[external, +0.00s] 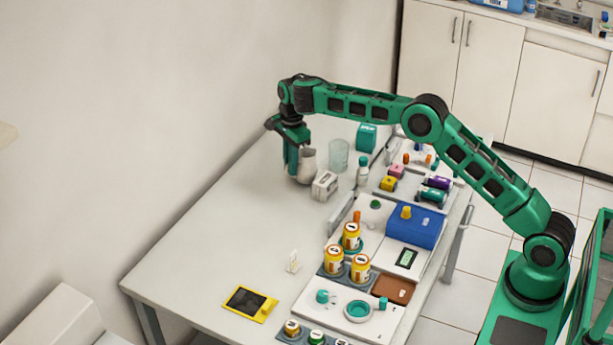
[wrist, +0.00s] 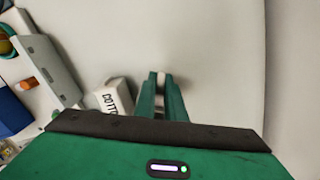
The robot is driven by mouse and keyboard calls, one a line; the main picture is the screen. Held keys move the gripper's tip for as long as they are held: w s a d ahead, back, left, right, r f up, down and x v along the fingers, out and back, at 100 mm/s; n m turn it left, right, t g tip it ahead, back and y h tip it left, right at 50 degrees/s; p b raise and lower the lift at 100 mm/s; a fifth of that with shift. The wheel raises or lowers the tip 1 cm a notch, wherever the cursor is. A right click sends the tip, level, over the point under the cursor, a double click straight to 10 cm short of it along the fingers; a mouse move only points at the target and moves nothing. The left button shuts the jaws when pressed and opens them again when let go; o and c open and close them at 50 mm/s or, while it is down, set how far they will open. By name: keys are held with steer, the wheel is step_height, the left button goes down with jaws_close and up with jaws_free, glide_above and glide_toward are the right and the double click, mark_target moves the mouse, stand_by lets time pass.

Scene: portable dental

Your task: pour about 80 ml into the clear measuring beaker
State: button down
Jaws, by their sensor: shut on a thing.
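My gripper (external: 292,168) is at the far left part of the table, pointing down. It is shut on a pale grey-white jug (external: 307,166), which looks about upright and low over the table; I cannot tell whether it touches the surface. The gripper's fingers (wrist: 162,92) also show in the wrist view, with a pale part between them, while most of the jug is hidden there. The clear measuring beaker (external: 339,155) stands upright to the right of the jug, apart from it. I cannot make out any liquid or its level.
A white cotton box (external: 325,186) stands close to the jug, and also shows in the wrist view (wrist: 115,96). A teal box (external: 366,138) and a small white bottle (external: 362,171) are near the beaker. Crowded trays line the table's right side. The table's left half is clear.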

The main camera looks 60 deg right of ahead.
mark_target(300, 153)
steer(key=shift+s+d+r+t+y, duration=0.45)
steer(key=shift+d+r+y, duration=0.25)
steer(key=shift+d+y, duration=0.1)
steer(key=shift+s+d+r+t+y, duration=0.45)
steer(key=shift+d+r+y, duration=0.25)
steer(key=shift+y, duration=0.1)
steer(key=s+d+r+t+y, duration=0.2)
steer(key=d+r+y, duration=0.2)
steer(key=r+y, duration=0.1)
steer(key=shift+d+r+b, duration=0.2)
steer(key=shift+r+b, duration=0.2)
steer(key=shift+s+d+r+t+y, duration=0.2)
steer(key=shift+d+r+t+y, duration=0.1)
steer(key=shift+t+y, duration=0.15)
steer(key=shift+s+d+r+t+y+b, duration=0.1)
steer(key=shift+d+r+t+y+b, duration=0.15)
steer(key=shift+r+y+b, duration=0.15)
steer(key=shift+s+d+r+t+y+b, duration=0.25)
steer(key=shift+d+y+b, duration=0.15)
steer(key=shift+y+b, duration=0.15)
steer(key=shift+s+d+r+t+y+b, duration=0.15)
steer(key=shift+d+r+t+y+b, duration=0.1)
steer(key=shift+d+y+b, duration=0.25)
stand_by(0.4)
steer(key=shift+s+d+f+y+b, duration=0.1)
steer(key=shift+s+d+y+b, duration=0.3)
steer(key=shift+d+b, duration=0.1)
stand_by(0.5)
